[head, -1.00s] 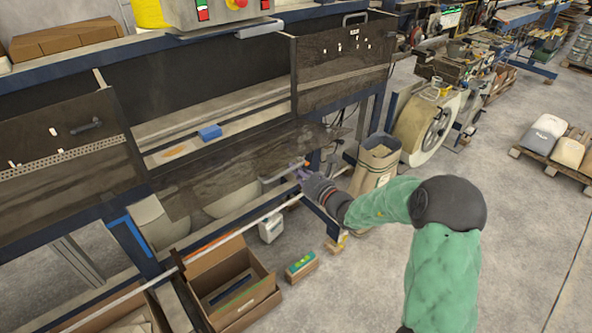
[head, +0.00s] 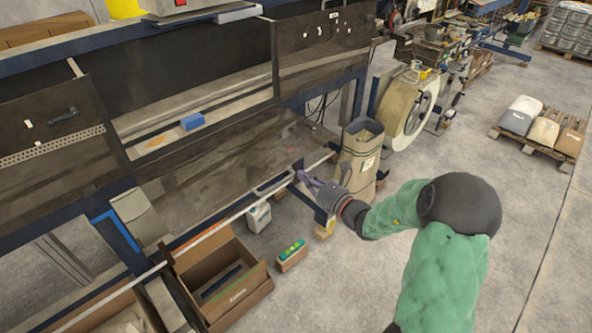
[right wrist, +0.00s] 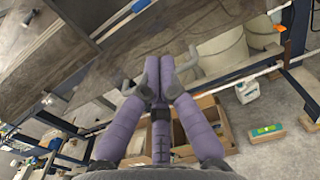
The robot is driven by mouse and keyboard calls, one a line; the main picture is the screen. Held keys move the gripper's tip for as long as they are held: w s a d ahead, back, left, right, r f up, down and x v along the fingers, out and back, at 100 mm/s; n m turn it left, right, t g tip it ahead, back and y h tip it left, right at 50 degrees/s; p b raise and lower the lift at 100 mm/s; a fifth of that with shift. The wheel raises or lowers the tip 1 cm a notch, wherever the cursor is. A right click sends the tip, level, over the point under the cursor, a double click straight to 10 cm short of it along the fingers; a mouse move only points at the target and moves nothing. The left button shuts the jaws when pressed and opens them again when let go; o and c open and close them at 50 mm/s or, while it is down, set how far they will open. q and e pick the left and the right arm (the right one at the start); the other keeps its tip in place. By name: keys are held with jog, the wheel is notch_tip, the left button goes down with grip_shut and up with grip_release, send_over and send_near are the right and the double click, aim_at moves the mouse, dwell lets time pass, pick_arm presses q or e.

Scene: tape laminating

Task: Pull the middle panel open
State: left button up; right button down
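The middle panel (head: 225,160) is a long dark brown board in the head view, tilted outward, with its lower edge hanging out from the machine. Its grey handle (head: 272,184) is at the lower right edge. My right gripper (head: 303,177) is at that end of the panel. In the right wrist view, the purple fingers of my right gripper (right wrist: 159,70) come together around the handle (right wrist: 188,62), and grey parts of it show on both sides. The fingers hide its middle. My left gripper is in no view.
Cardboard boxes (head: 225,280) and a small box with green items (head: 292,254) stand on the floor below. A paper sack (head: 361,160) stands just beyond my right gripper. Floor to the right is clear up to a loaded pallet (head: 541,130).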

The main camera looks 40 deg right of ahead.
jog(key=shift+s+d, duration=0.1)
jog(key=shift+s, duration=0.3)
